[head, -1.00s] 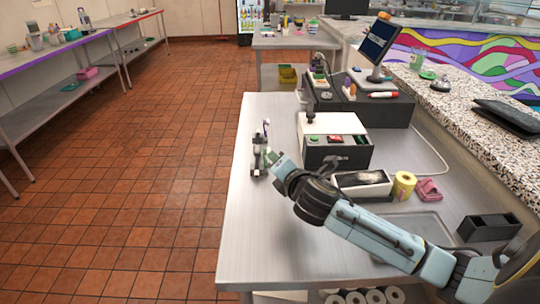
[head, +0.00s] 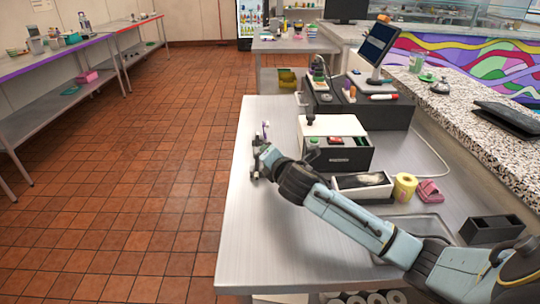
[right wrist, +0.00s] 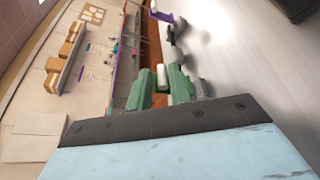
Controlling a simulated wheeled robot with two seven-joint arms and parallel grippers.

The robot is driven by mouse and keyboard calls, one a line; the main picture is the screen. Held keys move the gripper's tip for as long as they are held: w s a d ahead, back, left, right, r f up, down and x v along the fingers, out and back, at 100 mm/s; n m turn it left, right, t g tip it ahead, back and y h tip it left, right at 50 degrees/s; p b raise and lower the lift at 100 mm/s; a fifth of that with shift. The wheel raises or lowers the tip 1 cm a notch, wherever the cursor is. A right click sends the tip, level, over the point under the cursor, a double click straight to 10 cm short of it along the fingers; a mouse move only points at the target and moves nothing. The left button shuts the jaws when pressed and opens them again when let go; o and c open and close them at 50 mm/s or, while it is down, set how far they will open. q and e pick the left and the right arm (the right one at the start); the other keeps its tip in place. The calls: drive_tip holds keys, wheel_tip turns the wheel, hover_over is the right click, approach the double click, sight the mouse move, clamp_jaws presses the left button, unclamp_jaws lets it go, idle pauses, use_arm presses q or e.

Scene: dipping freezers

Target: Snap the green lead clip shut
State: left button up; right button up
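My right gripper (head: 264,151) reaches in from the right to a small dark stand (head: 255,144) near the table's left edge, and covers part of it. In the right wrist view its two green fingers (right wrist: 161,86) are apart. A small white piece (right wrist: 161,74) shows between them; I cannot tell whether they touch it. A purple piece (head: 265,126) sticks up behind the gripper and also shows in the right wrist view (right wrist: 161,15), near dark parts of the stand. I cannot make out the green lead clip for certain. My left gripper is not in view.
A black box with a white top (head: 333,125) stands right of the gripper. An open white-rimmed tray (head: 363,186), a yellow roll (head: 404,187) and a pink item (head: 429,191) lie near my forearm. The table's front left (head: 250,245) is clear.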

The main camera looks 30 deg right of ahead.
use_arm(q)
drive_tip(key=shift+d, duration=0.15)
use_arm(e)
drive_tip(key=shift+f, duration=0.15)
clamp_jaws()
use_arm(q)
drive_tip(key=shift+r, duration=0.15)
